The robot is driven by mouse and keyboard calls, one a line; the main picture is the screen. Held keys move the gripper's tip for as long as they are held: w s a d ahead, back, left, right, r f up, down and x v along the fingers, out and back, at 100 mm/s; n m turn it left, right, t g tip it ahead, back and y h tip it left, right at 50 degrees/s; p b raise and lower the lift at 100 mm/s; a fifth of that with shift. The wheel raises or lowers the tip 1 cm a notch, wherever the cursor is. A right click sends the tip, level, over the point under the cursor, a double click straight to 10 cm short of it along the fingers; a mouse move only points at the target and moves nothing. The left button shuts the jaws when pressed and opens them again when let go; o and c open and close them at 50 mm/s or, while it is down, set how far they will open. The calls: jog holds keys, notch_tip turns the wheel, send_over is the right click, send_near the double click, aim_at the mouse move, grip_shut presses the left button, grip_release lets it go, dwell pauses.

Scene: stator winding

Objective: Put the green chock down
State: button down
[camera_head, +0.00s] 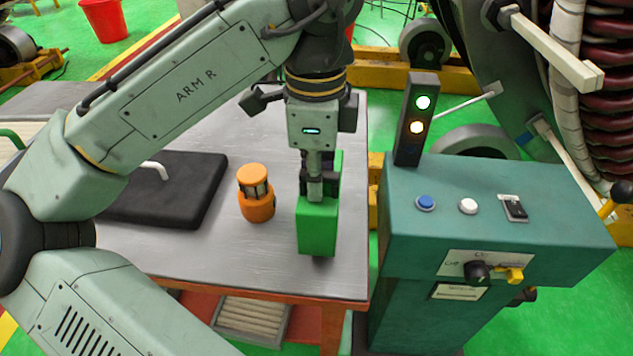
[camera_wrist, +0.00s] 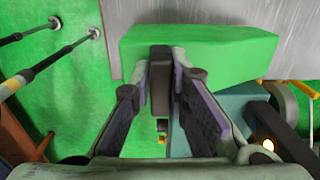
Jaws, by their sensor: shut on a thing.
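The green chock (camera_head: 317,226) is a block at the right part of the metal table's top in the head view. My gripper (camera_head: 316,190) points down over it, with its fingers closed on the chock's upper part. Whether the chock's underside touches the table cannot be told. Part of the chock is hidden behind the fingers.
The metal table (camera_head: 225,255) has an orange lantern-like object (camera_head: 257,205) left of the chock and a black pad (camera_head: 185,200) further left. A teal control console (camera_head: 480,215) with a signal light (camera_head: 415,125) stands close to the table's right edge. Bare tabletop lies between lantern and chock.

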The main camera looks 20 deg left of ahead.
jog(key=shift+f, duration=1.15)
jog(key=c, duration=1.6)
grip_release()
jog(key=shift+o, duration=0.2)
notch_tip(320, 180, up, 12)
jog(key=p, duration=0.3)
jog(key=shift+s+r, duration=0.15)
jog(key=shift+r, duration=0.05)
